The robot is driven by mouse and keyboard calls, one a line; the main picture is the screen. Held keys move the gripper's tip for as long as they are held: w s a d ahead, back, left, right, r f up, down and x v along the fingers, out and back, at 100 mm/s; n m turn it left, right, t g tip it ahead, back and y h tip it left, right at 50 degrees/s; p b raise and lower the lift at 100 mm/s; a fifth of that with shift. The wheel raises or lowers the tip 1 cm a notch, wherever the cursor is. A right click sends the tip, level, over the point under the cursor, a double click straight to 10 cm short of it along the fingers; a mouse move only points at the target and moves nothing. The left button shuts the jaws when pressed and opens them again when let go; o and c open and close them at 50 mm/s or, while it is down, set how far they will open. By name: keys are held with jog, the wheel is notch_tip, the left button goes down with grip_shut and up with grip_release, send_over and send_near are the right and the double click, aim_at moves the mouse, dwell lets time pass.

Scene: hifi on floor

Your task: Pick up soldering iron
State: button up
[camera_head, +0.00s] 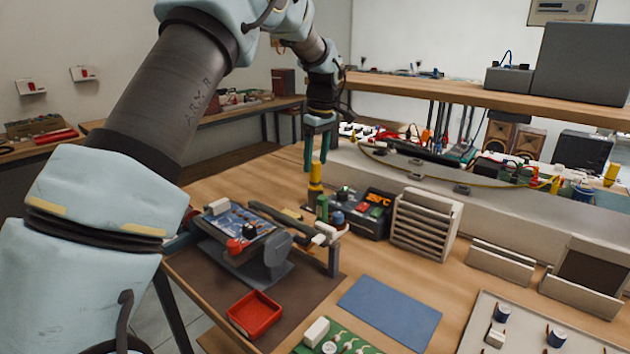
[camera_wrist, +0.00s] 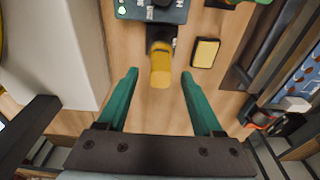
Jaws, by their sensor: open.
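The soldering iron appears to be the upright yellow-handled tool (camera_head: 316,182) standing beside a dark soldering station (camera_head: 374,212) with a lit display. In the wrist view, its yellow handle (camera_wrist: 160,68) lies around the level of the fingertips, centred between them. My gripper (camera_head: 315,165) points down over the handle, its green fingers apart. It also shows open in the wrist view (camera_wrist: 160,74). I cannot tell whether either finger touches the handle. The tool's lower end is hidden.
A circuit-board holder (camera_head: 270,262) stands left of the tool. A yellow sponge (camera_wrist: 205,53) lies close by. A beige drawer rack (camera_head: 424,224) is to the right. A red tray (camera_head: 255,314) and a blue mat (camera_head: 390,312) lie in front. A shelf (camera_head: 470,95) rises behind.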

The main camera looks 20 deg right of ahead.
aim_at(314, 174)
jog(key=shift+w+a+f+p, duration=0.1)
jog(key=shift+f+p, duration=0.25)
jog(key=shift+f, duration=0.85)
jog(key=shift+w+a+f+p, duration=0.1)
jog(key=shift+f+p, duration=0.2)
jog(key=shift+f, duration=0.9)
grip_shut()
